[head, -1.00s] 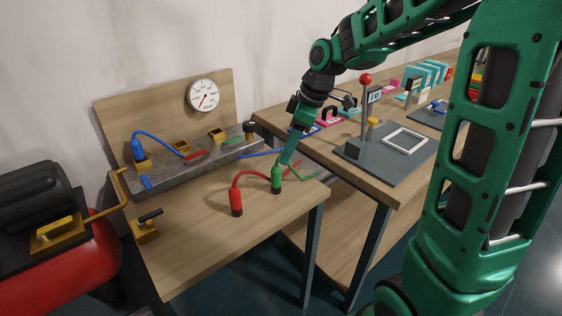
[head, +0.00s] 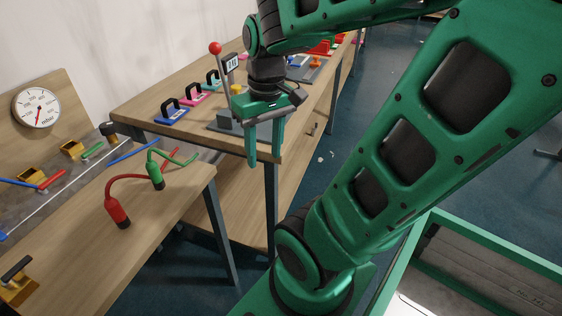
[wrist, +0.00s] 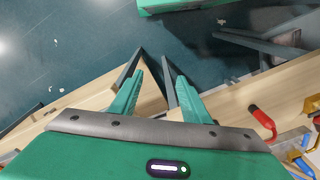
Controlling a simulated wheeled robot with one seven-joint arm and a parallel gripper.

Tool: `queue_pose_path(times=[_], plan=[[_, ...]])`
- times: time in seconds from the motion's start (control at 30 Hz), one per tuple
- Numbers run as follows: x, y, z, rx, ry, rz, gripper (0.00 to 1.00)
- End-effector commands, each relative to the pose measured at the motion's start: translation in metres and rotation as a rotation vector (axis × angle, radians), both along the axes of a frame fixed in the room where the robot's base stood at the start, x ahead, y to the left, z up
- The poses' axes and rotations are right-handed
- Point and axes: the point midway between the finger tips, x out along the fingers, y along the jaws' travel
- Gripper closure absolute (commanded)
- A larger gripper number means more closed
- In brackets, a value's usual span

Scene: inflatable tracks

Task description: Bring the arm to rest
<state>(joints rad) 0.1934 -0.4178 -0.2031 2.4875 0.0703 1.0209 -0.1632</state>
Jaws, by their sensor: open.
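My gripper (head: 265,158) points down with its two green fingers apart, in front of the back table's near corner in the head view. In the wrist view, my gripper (wrist: 152,92) is also open, with nothing between the fingers but table edge, table legs and dark floor beyond. My green arm reaches across the right of the head view and is bent, folded close to the camera.
The near table (head: 75,255) holds a red hose piece (head: 118,212), a green hose piece (head: 156,175) and a gauge board (head: 60,85). The back table (head: 165,100) holds a red-knobbed lever device (head: 215,48) and several coloured handled blocks.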

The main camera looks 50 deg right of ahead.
Motion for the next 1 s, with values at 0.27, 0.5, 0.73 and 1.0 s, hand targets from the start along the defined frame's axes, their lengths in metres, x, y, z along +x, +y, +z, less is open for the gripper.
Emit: queue_pose_path(times=[0.27,0.5,0.73,1.0], plan=[[-0.057,-0.008,-0.012,-0.011,0.052,-0.276,0.57],[-0.058,-0.008,-0.013,-0.011,0.054,-0.280,0.57],[-0.058,-0.008,-0.012,-0.010,0.053,-0.278,0.57],[-0.058,-0.008,-0.012,-0.010,0.053,-0.278,0.57]])
